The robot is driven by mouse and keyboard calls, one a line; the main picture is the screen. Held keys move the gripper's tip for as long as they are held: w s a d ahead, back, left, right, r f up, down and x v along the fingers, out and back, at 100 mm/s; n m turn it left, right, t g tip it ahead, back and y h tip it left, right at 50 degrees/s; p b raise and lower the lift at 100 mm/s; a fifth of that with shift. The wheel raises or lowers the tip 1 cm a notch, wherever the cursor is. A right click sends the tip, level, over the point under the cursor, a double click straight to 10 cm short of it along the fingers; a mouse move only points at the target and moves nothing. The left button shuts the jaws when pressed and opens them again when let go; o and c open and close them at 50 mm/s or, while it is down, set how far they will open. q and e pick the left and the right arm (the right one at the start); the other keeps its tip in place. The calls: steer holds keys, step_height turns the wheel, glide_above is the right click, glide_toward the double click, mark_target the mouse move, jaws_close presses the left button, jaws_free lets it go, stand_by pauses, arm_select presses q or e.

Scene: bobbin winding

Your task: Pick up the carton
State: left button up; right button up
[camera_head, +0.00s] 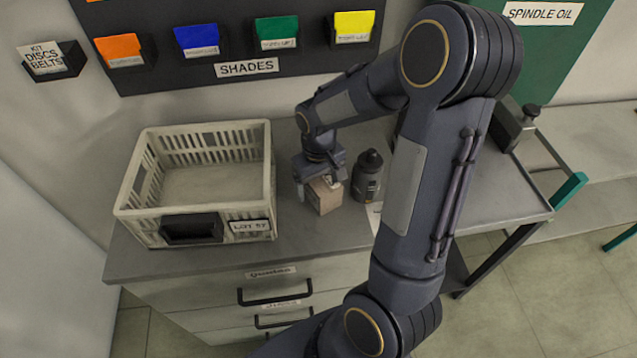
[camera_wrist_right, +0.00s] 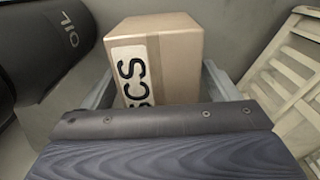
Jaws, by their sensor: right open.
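The carton (camera_head: 325,197) is a small brown box standing on the grey worktop, between the white crate and the dark bottle. In the right wrist view the carton (camera_wrist_right: 165,58) fills the upper middle, with a white label whose visible letters read "SCS". My right gripper (camera_head: 320,184) is at the carton from above and behind. In the wrist view its two grey fingers (camera_wrist_right: 165,90) are open, one on each side of the carton. I cannot tell whether they touch it. My left gripper is not in view.
A white slatted crate (camera_head: 128,209) labelled "LOT 57" stands empty to the left. A dark bottle (camera_head: 368,175) marked "OIL" in the wrist view stands close right of the carton. Drawers (camera_head: 255,292) lie below the worktop; a shade board (camera_head: 230,40) hangs behind. Bare worktop lies in front.

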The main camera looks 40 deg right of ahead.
steer(key=shift+f, duration=0.1)
steer(key=shift+c, duration=0.3)
steer(key=c, duration=1.2)
steer(key=shift+o, duration=0.2)
steer(key=shift+w+r, duration=0.1)
steer(key=shift+r, duration=0.6)
steer(key=s+r, duration=0.1)
steer(key=r, duration=0.1)
steer(key=s+a+r, duration=0.1)
steer(key=r, duration=0.2)
steer(key=s+a+r, duration=0.1)
steer(key=s+r, duration=0.1)
steer(key=shift+a+r+b, duration=0.15)
steer(key=shift+a+b, duration=0.05)
steer(key=shift+b, duration=0.15)
steer(key=s+a+r+b, duration=0.1)
steer(key=s+a+r, duration=0.3)
steer(key=s, duration=0.4)
steer(key=shift+a+r, duration=0.25)
steer(key=shift+a, duration=0.1)
